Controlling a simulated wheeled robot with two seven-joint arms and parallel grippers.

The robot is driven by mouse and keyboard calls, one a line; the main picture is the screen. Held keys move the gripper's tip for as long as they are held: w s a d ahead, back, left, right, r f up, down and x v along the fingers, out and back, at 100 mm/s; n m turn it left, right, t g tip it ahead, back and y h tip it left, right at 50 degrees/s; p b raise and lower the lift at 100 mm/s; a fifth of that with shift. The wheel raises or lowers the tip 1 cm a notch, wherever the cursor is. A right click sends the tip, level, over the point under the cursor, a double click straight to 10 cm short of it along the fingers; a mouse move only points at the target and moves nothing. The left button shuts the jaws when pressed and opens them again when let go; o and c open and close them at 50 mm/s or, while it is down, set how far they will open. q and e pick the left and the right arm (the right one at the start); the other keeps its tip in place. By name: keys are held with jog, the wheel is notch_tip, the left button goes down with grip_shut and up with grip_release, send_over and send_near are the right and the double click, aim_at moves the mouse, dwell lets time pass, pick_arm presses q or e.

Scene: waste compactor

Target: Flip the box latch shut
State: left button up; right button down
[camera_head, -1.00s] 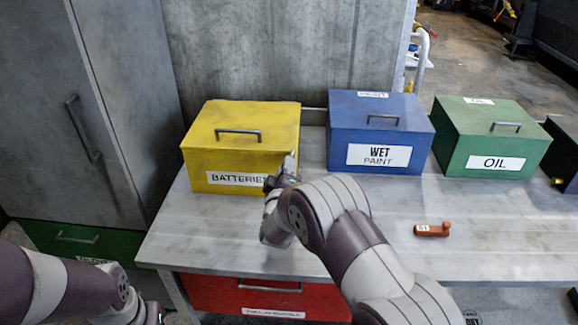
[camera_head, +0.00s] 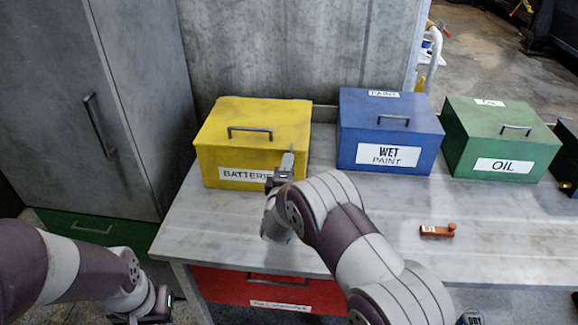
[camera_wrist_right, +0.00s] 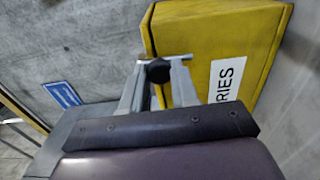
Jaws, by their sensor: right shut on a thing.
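The yellow box (camera_head: 254,125) labelled "BATTERIES" stands on the table with its lid down. My right gripper (camera_head: 285,166) is at the right end of its front face and covers the end of the label. In the right wrist view my right gripper (camera_wrist_right: 159,68) is shut on a dark knob, the box latch (camera_wrist_right: 158,72), beside the yellow box (camera_wrist_right: 215,35). The rest of the latch is hidden, so I cannot tell its position. My left gripper (camera_head: 160,306) is low at the left, away from the box, and its fingers do not show clearly.
A blue "WET PAINT" box (camera_head: 388,130) and a green "OIL" box (camera_head: 500,138) stand to the right. A small orange-brown object (camera_head: 437,231) lies on the table (camera_head: 400,205). A grey cabinet (camera_head: 140,80) is at the left. The table's front right is mostly clear.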

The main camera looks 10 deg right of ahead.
dwell(0.3)
jog(key=c, duration=0.9)
grip_release()
jog(key=shift+a, duration=0.1)
jog(key=shift+o, duration=0.2)
jog(key=shift+s, duration=0.1)
jog(key=b+v, duration=0.1)
jog(key=v, duration=1.1)
jog(key=shift+s, duration=0.25)
jog(key=shift+a, duration=0.1)
